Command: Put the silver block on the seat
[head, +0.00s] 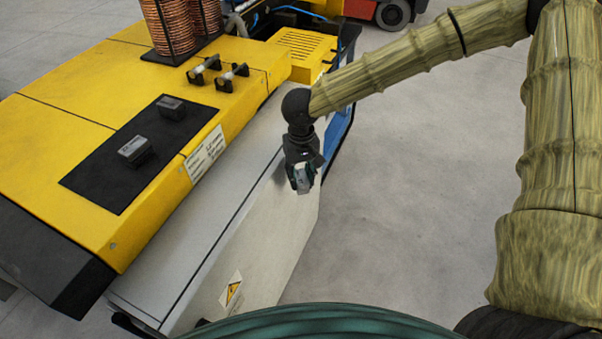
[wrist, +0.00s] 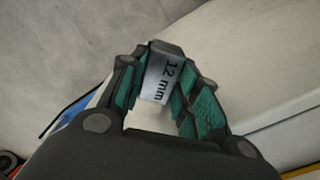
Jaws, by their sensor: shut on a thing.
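My gripper (head: 302,172) is shut on the silver block (head: 301,182). In the wrist view the silver block (wrist: 157,82) sits between the green-padded fingers and carries the marking "12 mm". My gripper holds it in the air in front of the machine's white side. A black plate (head: 92,180) lies on the yellow machine top, left of my gripper. Two grey block-like pieces, a nearer one (head: 134,151) and a farther one (head: 172,107), sit on it. I cannot tell which part is the seat.
Two small clamp-like fittings (head: 204,68) stand behind the black plate. Copper coils (head: 172,28) stand at the back left. A yellow vented box (head: 301,50) is behind my gripper. Grey floor (head: 420,190) is open to the right.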

